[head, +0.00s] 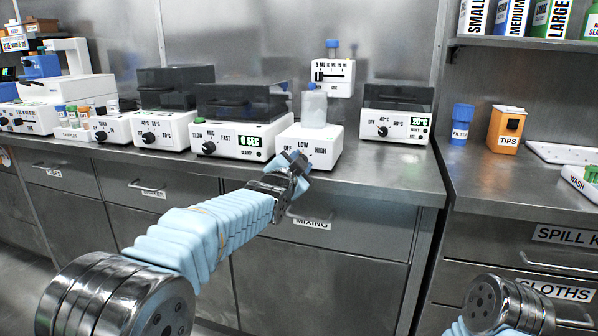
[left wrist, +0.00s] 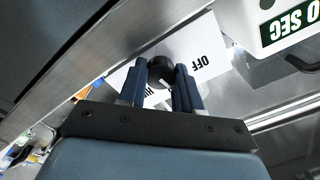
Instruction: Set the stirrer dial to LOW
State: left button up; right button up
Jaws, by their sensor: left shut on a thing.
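The stirrer (head: 322,158) is a white box with OFF, LOW and HIGH printed on its front, standing at the bench's front edge. A clear bottle with a blue cap (head: 314,108) stands on it. My left gripper (head: 297,162) is at the stirrer's front, and its fingers hide the dial in the head view. In the left wrist view the black round dial (left wrist: 160,69) sits between the two blue fingers, which are shut on it. The OFF label (left wrist: 202,64) shows beside it. My right gripper is out of view.
A dispenser (head: 333,76) is behind. The bench top (head: 390,165) is clear right of the stirrer.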

pick_arm(q)
jog(key=shift+f+m+b, duration=0.1)
jog(key=shift+m+b, duration=0.6)
jog(key=shift+m, duration=0.4)
jog(key=o, duration=1)
jog(key=shift+o, duration=0.2)
